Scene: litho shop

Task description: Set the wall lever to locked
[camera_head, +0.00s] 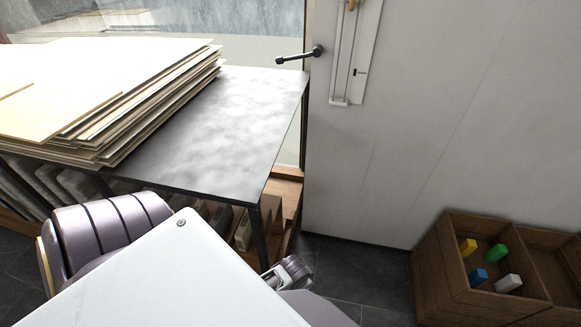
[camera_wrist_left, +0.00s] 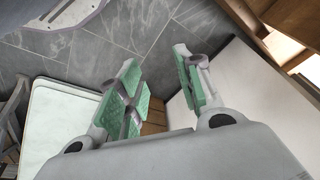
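A white plate (camera_head: 368,50) is fixed to the pale wall or door panel at the top of the head view. A narrow upright bar (camera_head: 343,60) with an orange-brown part at its upper end runs along it; the top is cut off by the picture edge. A small dark mark shows on the plate, too small to read. A dark lever handle (camera_head: 297,55) sticks out to the left beside the plate. My left gripper (camera_wrist_left: 156,62) is open and empty in the left wrist view, its green-padded fingers apart over the floor. Neither lever shows there. My right gripper is out of view.
A dark-topped table (camera_head: 225,120) bearing stacked sheets (camera_head: 120,85) stands at left, below the dark handle. A wooden crate (camera_head: 440,262) with several coloured blocks stands at lower right. Tiled floor (camera_head: 350,272) is clear between them.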

